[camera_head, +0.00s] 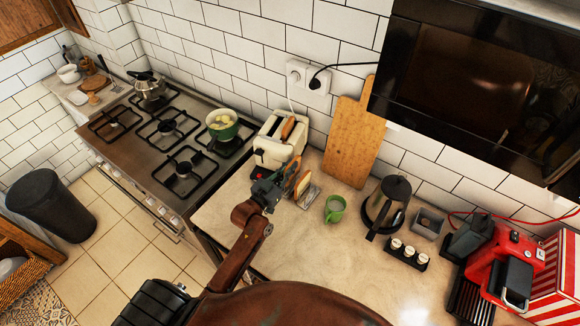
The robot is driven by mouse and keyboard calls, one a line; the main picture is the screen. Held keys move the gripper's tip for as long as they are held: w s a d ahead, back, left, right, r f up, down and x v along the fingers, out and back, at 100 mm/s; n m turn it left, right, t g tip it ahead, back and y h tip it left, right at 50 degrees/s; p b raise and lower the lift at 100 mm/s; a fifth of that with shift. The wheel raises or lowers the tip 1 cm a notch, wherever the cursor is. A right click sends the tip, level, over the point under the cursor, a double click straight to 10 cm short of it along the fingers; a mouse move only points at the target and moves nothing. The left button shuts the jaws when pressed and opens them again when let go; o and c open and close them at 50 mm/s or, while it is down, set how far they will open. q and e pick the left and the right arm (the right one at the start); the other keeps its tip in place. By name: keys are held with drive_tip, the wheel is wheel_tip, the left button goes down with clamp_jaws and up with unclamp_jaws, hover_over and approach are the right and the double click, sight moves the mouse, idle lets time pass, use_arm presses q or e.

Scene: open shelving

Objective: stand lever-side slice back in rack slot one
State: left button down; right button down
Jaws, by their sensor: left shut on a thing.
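The cream toaster (268,148) stands against the tiled wall, with a brown slice (288,128) showing upright at its top. My left gripper (279,181) is in front of the toaster, shut on a slice (293,168) that is upright and partly hidden by the fingers. The small rack (311,196) is on the counter just right of the gripper. Another slice (303,184) shows upright at the rack's left side. It is too small to tell which slot it is in, or whether the held slice touches the rack. My right gripper is not in view.
A green mug (334,209) stands close right of the rack, with a kettle (387,204) beyond it. A wooden board (352,140) leans on the wall behind. The hob with a green pot (222,125) is to the left. The counter in front is clear.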

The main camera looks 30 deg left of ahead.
use_arm(q)
drive_tip(key=shift+r, duration=0.1)
idle(0.3)
drive_tip(key=shift+p, duration=0.3)
idle(0.3)
drive_tip(key=shift+p, duration=0.35)
idle(0.6)
idle(0.4)
drive_tip(key=shift+f+b, duration=1.8)
drive_tip(key=shift+f, duration=1.05)
drive_tip(key=c, duration=2)
unclamp_jaws()
drive_tip(key=shift+o, duration=0.2)
drive_tip(key=shift+s, duration=0.15)
drive_tip(key=s+a, duration=0.1)
drive_tip(key=s, duration=1)
drive_tip(key=shift+s+a, duration=0.3)
drive_tip(key=shift+a, duration=0.1)
